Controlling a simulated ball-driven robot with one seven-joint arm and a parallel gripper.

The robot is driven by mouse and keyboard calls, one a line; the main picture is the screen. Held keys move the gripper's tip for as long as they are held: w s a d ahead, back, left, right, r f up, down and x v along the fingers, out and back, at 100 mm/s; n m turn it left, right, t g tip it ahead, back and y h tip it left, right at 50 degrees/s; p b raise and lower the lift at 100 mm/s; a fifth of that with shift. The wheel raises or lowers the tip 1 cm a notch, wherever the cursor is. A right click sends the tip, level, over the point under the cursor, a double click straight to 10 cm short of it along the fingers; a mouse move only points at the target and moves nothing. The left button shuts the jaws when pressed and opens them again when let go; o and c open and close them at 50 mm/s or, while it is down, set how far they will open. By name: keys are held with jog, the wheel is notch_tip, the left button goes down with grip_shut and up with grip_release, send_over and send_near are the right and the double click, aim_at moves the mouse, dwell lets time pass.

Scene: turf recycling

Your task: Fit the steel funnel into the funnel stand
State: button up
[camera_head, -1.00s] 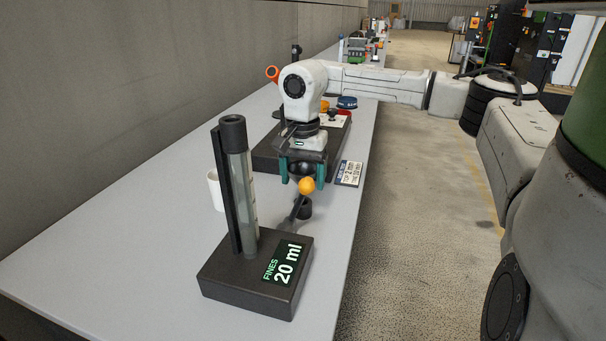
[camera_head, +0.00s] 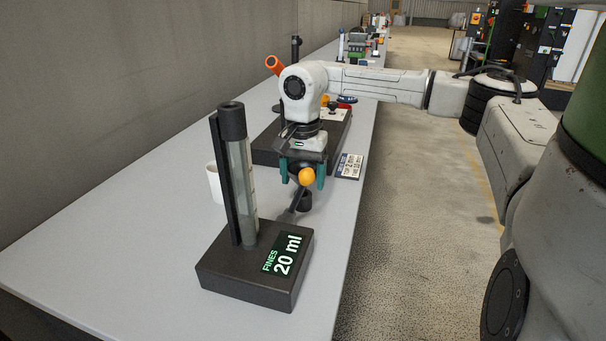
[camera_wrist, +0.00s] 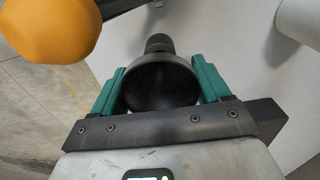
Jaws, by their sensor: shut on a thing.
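My gripper (camera_head: 303,171), with teal fingers, hangs over the bench and is shut on the dark, round funnel. In the wrist view the funnel (camera_wrist: 160,84) sits between both fingers (camera_wrist: 163,88), its wide mouth facing the camera. In the head view an orange ball partly hides it. A tall clear tube with a black collar (camera_head: 231,118) rises from a black base marked "FINES 20 ml" (camera_head: 254,266), left of and nearer than my gripper; it may be the funnel stand, but I cannot tell. The funnel is clear of it.
The orange ball (camera_head: 306,176) tops a dark rod just in front of my gripper; it looms close in the wrist view (camera_wrist: 48,25). A short black cylinder (camera_head: 304,201) is below. A white cup (camera_head: 214,184) stands behind the tube.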

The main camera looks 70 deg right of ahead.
jog(key=shift+f+b, duration=0.4)
jog(key=shift+f, duration=0.45)
jog(key=o, duration=1)
jog(key=shift+o, duration=0.2)
notch_tip(320, 180, up, 11)
jog(key=shift+f+p, duration=0.1)
jog(key=shift+p, duration=0.65)
